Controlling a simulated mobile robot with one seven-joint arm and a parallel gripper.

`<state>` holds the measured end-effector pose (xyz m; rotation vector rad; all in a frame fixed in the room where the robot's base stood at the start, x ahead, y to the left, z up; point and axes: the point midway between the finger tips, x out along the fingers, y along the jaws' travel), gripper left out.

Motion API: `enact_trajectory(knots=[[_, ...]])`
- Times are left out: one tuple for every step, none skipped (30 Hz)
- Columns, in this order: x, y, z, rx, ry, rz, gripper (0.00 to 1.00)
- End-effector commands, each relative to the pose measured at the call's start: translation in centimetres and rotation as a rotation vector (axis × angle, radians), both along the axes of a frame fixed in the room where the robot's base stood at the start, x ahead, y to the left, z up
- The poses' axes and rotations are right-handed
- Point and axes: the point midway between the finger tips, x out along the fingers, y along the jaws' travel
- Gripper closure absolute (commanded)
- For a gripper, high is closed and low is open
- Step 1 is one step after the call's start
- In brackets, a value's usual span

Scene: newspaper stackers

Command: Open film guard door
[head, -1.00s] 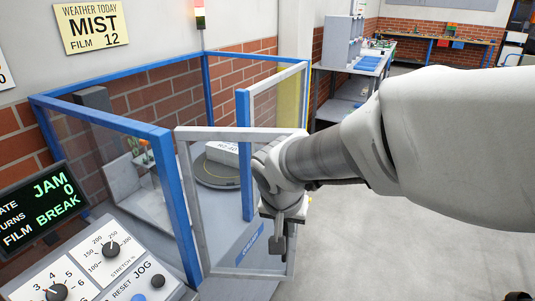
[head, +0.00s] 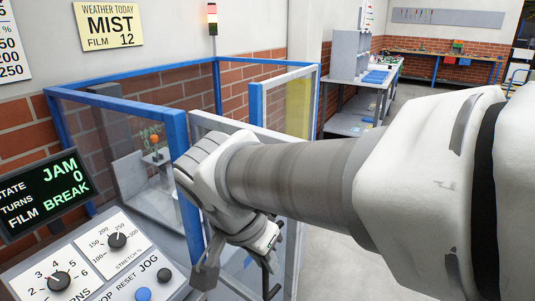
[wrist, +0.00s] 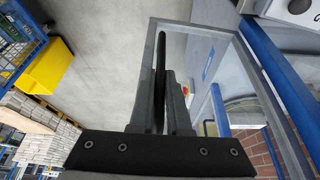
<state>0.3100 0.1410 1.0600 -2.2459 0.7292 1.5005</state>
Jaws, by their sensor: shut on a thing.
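The film guard door is a clear panel in a grey frame; its top rail (head: 218,122) shows in the head view behind my arm. In the wrist view the door (wrist: 230,32) stands at an angle to a blue post. A dark upright handle bar (wrist: 161,48) runs along the door's free edge. My gripper (wrist: 160,95) is shut on this handle bar. In the head view my gripper (head: 268,272) is low beside the door and partly hidden by my arm.
A control panel (head: 115,262) with knobs and buttons is at lower left, under a screen (head: 40,197) reading JAM and FILM BREAK. A workbench (head: 370,95) stands at the back. A yellow bin (wrist: 45,67) and pallets are beyond open floor in the wrist view.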

Motion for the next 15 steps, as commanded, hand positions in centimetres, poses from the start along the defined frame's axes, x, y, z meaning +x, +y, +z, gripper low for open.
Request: enact_trajectory(knots=[[-0.16, 0.22, -0.05, -0.001, 0.000, 0.002, 1.00], [-0.22, 0.29, -0.05, -0.001, 0.000, 0.002, 1.00], [-0.30, 0.36, -0.03, -0.001, 0.000, 0.002, 1.00], [-0.34, 0.41, -0.02, -0.001, 0.000, 0.002, 1.00], [-0.37, 0.45, -0.01, -0.001, 0.001, 0.001, 1.00], [-0.40, 0.49, 0.01, -0.001, 0.001, 0.001, 1.00], [-0.41, 0.51, 0.01, -0.002, 0.001, 0.002, 1.00], [-0.43, 0.52, 0.02, -0.002, 0.001, 0.002, 1.00], [-0.43, 0.53, 0.03, -0.002, 0.001, 0.002, 1.00], [-0.43, 0.53, 0.03, -0.002, 0.001, 0.002, 1.00], [-0.43, 0.53, 0.03, -0.001, 0.001, 0.003, 1.00], [-0.43, 0.53, 0.03, -0.001, 0.001, 0.003, 1.00], [-0.42, 0.54, 0.03, -0.001, 0.001, 0.003, 1.00], [-0.42, 0.54, 0.03, -0.001, 0.001, 0.003, 1.00], [-0.42, 0.54, 0.03, -0.001, 0.001, 0.003, 1.00]])
